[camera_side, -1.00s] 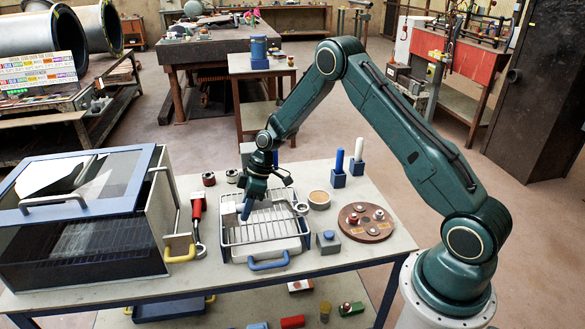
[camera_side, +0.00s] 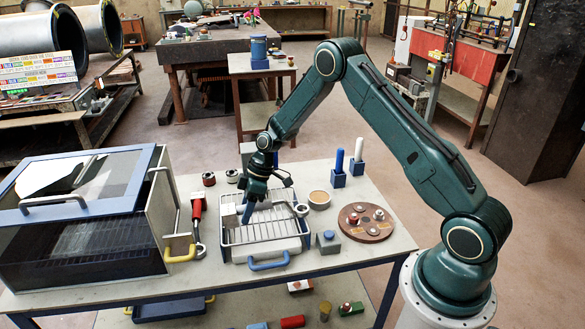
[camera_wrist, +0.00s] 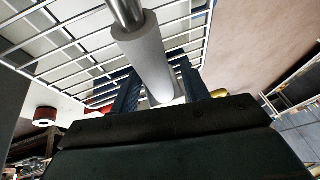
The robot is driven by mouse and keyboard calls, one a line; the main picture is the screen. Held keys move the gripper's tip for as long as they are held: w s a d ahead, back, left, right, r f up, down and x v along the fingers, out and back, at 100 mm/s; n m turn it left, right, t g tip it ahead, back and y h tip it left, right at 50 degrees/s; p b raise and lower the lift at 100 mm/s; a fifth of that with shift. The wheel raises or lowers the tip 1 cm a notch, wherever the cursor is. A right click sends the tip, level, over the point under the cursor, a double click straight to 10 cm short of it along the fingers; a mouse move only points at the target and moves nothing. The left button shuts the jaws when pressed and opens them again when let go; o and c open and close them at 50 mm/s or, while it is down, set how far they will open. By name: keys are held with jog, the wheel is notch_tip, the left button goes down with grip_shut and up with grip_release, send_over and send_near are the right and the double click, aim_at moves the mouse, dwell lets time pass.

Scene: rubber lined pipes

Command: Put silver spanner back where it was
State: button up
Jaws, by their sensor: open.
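The silver spanner lies over the wire rack of a white tray (camera_side: 265,244). Its ring end (camera_side: 301,210) shows to the right of my gripper (camera_side: 248,217) in the side view, and its pale grey handle (camera_side: 228,209) shows to the left. In the wrist view, the grey handle (camera_wrist: 148,58) and the start of the silver shaft (camera_wrist: 125,12) run between the two blue fingers of my gripper (camera_wrist: 158,75). The fingers are open on either side of the handle. Whether they touch it cannot be told.
A red-handled spanner (camera_side: 197,222) lies left of the tray, beside a glass-fronted cabinet (camera_side: 95,247). A grey-blue block (camera_side: 328,243), a round tan dish (camera_side: 319,200) and a brown disc with small parts (camera_side: 365,235) stand to the right. Blue and white posts (camera_side: 339,170) stand behind.

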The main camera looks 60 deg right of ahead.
jog(key=v, duration=1.3)
jog(key=shift+s+d+r, duration=0.15)
jog(key=shift+d+r, duration=0.1)
jog(key=shift+d, duration=0.05)
jog(key=s+a+r+m+t+h, duration=0.1)
jog(key=s+a+r+m+h, duration=0.1)
jog(key=s+a+r, duration=0.4)
jog(key=s+a+r+m+t+h, duration=0.1)
jog(key=s+r+m, duration=0.1)
jog(key=s+r, duration=0.7)
jog(key=s+a+r+m+t+h, duration=0.1)
jog(key=s+r+m, duration=0.1)
jog(key=s, duration=0.6)
jog(key=s+a+r+m+t, duration=0.1)
jog(key=s+r+m, duration=0.1)
jog(key=s, duration=0.7)
jog(key=shift+m+h, duration=0.3)
jog(key=shift+h, duration=0.1)
